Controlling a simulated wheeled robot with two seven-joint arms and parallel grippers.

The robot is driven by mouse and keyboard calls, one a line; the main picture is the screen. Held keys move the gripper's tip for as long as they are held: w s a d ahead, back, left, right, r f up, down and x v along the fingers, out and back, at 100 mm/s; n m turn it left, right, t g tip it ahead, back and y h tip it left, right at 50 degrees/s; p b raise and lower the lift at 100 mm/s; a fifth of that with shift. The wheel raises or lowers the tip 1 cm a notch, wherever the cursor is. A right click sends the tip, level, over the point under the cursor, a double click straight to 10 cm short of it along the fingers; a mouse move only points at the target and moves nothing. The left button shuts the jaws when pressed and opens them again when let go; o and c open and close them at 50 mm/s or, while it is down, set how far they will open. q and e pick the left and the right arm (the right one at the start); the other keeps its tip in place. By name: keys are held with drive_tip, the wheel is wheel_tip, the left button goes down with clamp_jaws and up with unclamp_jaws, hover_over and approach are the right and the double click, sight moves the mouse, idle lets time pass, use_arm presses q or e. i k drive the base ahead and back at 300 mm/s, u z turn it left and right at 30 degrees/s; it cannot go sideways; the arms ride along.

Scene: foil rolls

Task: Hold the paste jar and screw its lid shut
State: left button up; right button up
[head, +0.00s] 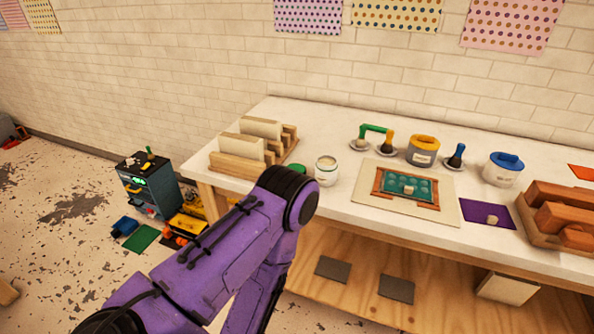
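The paste jar (326,172), a small pale jar with its top uncovered, stands upright near the front edge of the white workbench (335,128). A small green thing (298,168), which looks like the lid, lies on the bench just left of the jar. It is partly hidden behind my purple arm. That arm, my left, comes in from the lower left, and its bent joint is in front of the bench edge, left of the jar. Its gripper is out of sight. My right arm and gripper do not show.
A wooden rack (240,164) with upright boards stands left of the jar. To the right are a framed teal panel (408,187) on a pale board, a yellow-topped tub (423,151), a blue-lidded tub (503,169), brushes and wooden blocks (560,192). Bare bench lies behind the jar.

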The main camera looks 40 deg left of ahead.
sight(325, 170)
drive_tip(key=z, duration=2.9)
drive_tip(key=k, duration=1.95)
drive_tip(key=u, duration=2.15)
drive_tip(key=i, duration=0.1)
drive_tip(key=u, duration=0.1)
